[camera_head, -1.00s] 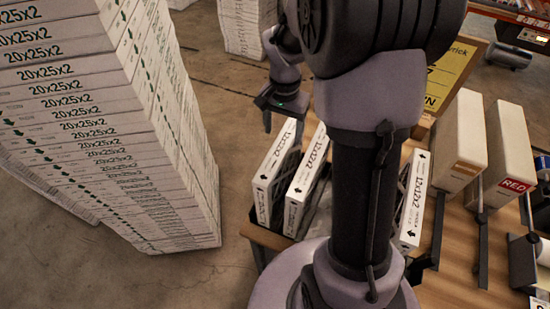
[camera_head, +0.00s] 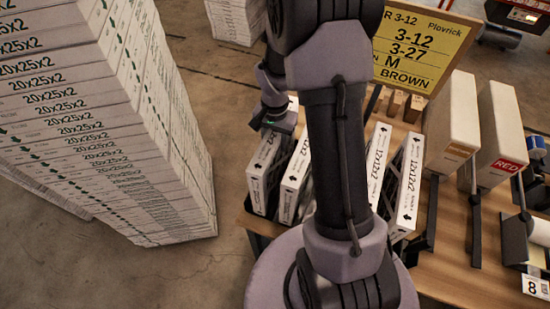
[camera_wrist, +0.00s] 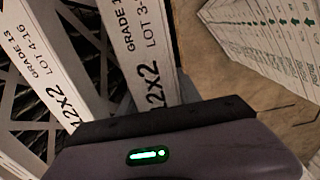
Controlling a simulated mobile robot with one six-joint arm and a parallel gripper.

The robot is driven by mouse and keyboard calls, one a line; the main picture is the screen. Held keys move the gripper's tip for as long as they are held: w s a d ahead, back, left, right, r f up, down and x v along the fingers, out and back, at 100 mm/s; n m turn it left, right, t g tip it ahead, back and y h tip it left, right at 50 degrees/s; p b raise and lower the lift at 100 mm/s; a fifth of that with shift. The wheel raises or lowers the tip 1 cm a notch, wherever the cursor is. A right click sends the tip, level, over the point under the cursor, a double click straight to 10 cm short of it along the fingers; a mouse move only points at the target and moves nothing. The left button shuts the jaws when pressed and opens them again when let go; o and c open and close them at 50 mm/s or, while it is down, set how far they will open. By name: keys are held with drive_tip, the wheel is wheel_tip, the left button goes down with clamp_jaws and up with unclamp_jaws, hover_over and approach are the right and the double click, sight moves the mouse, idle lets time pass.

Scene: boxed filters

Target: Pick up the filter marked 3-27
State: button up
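Thin white boxed filters marked 12x12x2 stand on edge in a rack. The leftmost filter (camera_head: 260,182) and its neighbour (camera_head: 292,190) are left of my arm; two more, an inner one (camera_head: 376,168) and an outer one (camera_head: 407,195), are to its right. My gripper (camera_head: 274,124) is low over the far end of the left pair. Its fingertips and any contact are hidden.
A tall stack of 20x25x2 boxes (camera_head: 90,130) stands close on the left. A yellow sign (camera_head: 418,50) reads 3-12, 3-27, M, BROWN. Cream boxes, one labelled RED (camera_head: 500,130), stand on the wooden table (camera_head: 455,270) at right. Bare floor separates stack and table.

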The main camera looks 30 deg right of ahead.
clamp_jaws()
